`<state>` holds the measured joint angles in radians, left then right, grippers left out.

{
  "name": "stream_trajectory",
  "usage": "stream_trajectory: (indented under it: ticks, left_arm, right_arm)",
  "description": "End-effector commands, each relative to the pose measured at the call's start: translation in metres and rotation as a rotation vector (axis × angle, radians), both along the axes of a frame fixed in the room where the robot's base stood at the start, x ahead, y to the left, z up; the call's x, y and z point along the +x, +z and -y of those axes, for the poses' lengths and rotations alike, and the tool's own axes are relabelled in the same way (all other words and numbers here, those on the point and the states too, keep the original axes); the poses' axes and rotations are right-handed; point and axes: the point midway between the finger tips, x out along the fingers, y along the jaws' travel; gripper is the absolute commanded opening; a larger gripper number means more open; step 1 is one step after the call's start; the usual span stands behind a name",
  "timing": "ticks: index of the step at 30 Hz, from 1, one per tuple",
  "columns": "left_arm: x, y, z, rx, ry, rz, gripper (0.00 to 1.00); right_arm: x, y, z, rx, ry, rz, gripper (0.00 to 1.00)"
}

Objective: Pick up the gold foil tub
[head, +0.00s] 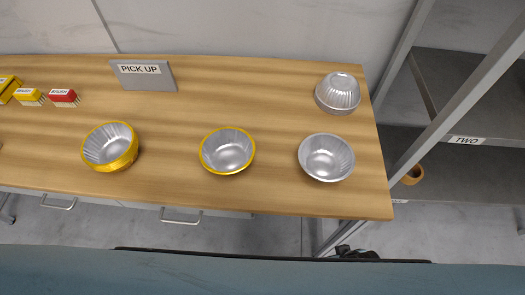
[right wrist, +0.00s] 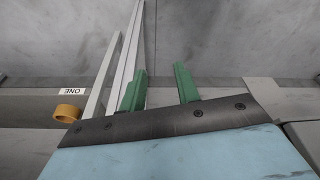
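Two tubs with gold rims show in the head view. A gold-sided foil tub (head: 108,146), which looks like a stack, sits at the left of the wooden table, its silver inside facing up. A single gold-rimmed tub (head: 227,152) sits upright near the middle. My right gripper (right wrist: 160,70) is open and empty in the right wrist view, with its two green fingers apart. My left gripper is not in view.
On the table (head: 260,90) are an upright silver tub (head: 326,158) and an upside-down silver tub (head: 338,92). A "PICK UP" sign (head: 143,76) and brushes (head: 64,97) stand left. A metal shelf (head: 460,170) is at right. Bare wood separates the tubs.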

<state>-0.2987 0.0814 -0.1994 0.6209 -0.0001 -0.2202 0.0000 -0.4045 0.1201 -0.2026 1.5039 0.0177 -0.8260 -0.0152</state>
Motion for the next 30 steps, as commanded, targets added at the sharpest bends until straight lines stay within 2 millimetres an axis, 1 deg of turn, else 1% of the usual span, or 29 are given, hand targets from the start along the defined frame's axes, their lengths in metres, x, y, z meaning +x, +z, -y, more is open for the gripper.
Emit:
stream_trajectory:
  ticks: [1,2,3,6,9,12,20,21,23,24,26,27,29,30]
  left_arm:
    - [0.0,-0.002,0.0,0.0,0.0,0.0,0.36]
    - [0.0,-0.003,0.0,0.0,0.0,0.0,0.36]
    - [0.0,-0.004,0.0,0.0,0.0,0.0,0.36]
    - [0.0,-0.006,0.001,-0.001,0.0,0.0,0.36]
    - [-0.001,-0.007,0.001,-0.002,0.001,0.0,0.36]
    - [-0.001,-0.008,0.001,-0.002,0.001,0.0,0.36]
    - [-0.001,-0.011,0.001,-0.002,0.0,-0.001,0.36]
    - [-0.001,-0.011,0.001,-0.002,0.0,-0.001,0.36]
    - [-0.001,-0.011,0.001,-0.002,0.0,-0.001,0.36]
    - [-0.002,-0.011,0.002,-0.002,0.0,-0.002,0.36]
    - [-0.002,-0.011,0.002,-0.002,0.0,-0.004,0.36]
    - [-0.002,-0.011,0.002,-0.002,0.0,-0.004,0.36]
    - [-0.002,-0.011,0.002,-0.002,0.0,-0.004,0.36]
    - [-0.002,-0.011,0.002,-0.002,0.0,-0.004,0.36]
  right_arm:
    - [0.014,0.023,-0.004,0.006,0.006,0.026,0.32]
    - [0.02,0.037,-0.006,0.009,0.008,0.036,0.32]
    - [0.027,0.055,-0.008,0.012,0.012,0.049,0.32]
    - [0.038,0.097,-0.013,0.021,0.022,0.076,0.32]
    - [0.043,0.132,-0.017,0.026,0.029,0.099,0.32]
    - [0.044,0.159,-0.019,0.031,0.036,0.115,0.32]
    - [0.045,0.215,-0.024,0.045,0.064,0.164,0.32]
    - [0.053,0.228,-0.035,0.062,0.109,0.209,0.32]
    - [0.068,0.235,-0.057,0.09,0.195,0.28,0.32]
    - [0.078,0.239,-0.071,0.111,0.25,0.327,0.32]
    - [0.09,0.245,-0.093,0.141,0.334,0.399,0.32]
    - [0.097,0.249,-0.107,0.162,0.392,0.448,0.32]
    - [0.105,0.256,-0.13,0.194,0.48,0.52,0.32]
    - [0.109,0.26,-0.145,0.217,0.54,0.57,0.32]
